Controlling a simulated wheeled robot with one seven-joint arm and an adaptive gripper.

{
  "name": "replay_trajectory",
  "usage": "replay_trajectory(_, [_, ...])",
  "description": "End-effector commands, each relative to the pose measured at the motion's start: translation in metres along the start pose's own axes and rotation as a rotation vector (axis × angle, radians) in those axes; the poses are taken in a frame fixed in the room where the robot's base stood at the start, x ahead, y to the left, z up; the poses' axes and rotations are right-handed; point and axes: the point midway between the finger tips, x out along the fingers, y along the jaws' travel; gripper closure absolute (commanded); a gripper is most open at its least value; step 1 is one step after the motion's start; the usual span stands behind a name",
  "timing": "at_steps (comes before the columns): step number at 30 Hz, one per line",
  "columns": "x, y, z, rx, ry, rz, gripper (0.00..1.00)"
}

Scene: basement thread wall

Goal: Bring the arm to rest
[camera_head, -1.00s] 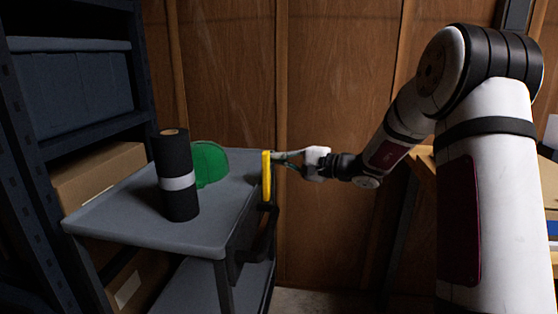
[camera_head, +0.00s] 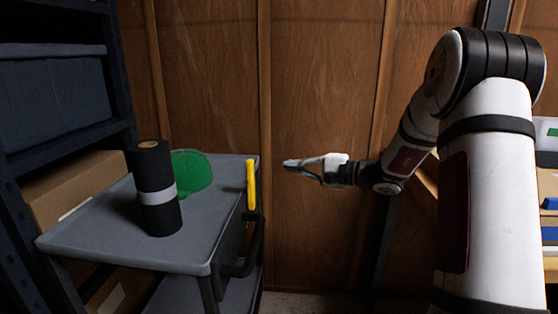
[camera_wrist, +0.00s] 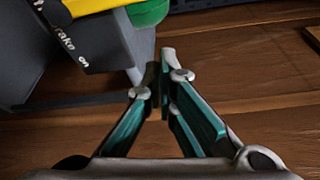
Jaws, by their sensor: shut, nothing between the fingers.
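My gripper (camera_head: 287,163) is in the middle of the head view, held out level in the air in front of the wooden wall. It is to the right of the grey cart, apart from it. In the wrist view my gripper (camera_wrist: 166,62) shows its fingers together with nothing between them. My arm comes in from the right side of the head view, bent at the elbow and stretched toward the cart.
The grey cart (camera_head: 110,231) bears a black roll (camera_head: 155,212) with a grey band and a green rounded item (camera_head: 192,171). A yellow item (camera_head: 251,185) stands at its right edge. A dark shelf (camera_head: 60,140) is at left, a workbench (camera_head: 550,205) at right.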

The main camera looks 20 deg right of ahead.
Motion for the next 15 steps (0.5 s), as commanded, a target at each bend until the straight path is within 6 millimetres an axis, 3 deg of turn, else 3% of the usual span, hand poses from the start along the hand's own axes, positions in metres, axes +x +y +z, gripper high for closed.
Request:
replay_trajectory(5, [-0.0119,0.0008,-0.0001,0.001,0.001,-0.001,1.0])
replay_trajectory(15, [-0.0127,0.0013,0.0,0.0,0.0,0.0,1.0])
